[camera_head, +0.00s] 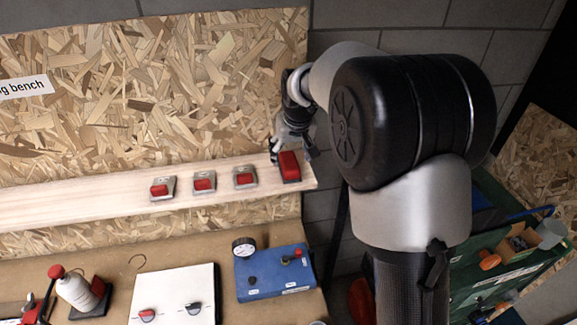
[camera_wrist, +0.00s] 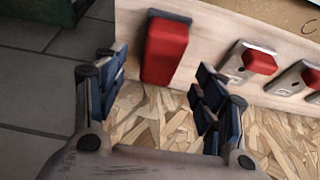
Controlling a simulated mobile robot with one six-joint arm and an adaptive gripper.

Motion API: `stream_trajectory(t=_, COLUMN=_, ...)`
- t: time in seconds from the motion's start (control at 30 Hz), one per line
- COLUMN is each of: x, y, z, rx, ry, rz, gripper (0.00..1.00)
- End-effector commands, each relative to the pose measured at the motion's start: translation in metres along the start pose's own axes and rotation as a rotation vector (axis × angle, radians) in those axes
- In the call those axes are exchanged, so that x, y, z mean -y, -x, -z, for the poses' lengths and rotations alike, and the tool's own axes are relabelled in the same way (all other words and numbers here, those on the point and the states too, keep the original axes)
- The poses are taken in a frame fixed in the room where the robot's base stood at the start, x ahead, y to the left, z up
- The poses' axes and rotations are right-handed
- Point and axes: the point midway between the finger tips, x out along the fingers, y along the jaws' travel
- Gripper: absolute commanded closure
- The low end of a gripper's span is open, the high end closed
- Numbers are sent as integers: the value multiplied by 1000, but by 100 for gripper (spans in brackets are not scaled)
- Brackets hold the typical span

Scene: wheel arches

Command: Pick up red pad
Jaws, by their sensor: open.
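The red pad (camera_head: 289,166) is a red block on a dark backing at the right end of the pale wooden plank (camera_head: 110,194). It is larger than the red switches along the plank. In the wrist view the red pad (camera_wrist: 166,50) stands upright on the plank face, ahead of the gap between my fingers. My gripper (camera_head: 289,150) is at the plank's right end, just above the pad in the head view. In the wrist view my gripper (camera_wrist: 160,78) is open and empty, with one finger on each side of the pad's line. Contact with the pad cannot be told.
Several red switches (camera_head: 204,182) on metal plates sit left of the pad. A chipboard wall (camera_head: 150,80) rises behind the plank. The bench below carries a blue box (camera_head: 272,273) with a gauge, a white panel (camera_head: 175,295) and a bottle (camera_head: 76,290). Green crates (camera_head: 500,240) stand at right.

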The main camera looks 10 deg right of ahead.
Motion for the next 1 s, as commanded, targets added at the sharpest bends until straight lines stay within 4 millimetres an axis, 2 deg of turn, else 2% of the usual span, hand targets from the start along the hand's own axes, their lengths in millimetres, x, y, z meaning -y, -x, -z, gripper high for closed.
stream_trajectory(t=0.17, x=1, y=-13, z=1, rx=3, ry=0, rz=0, gripper=36)
stream_trajectory(t=0.43, x=2, y=-50, z=4, rx=2, ry=0, rz=0, gripper=36)
stream_trajectory(t=1.0, x=2, y=-56, z=4, rx=0, ry=0, rz=0, gripper=36)
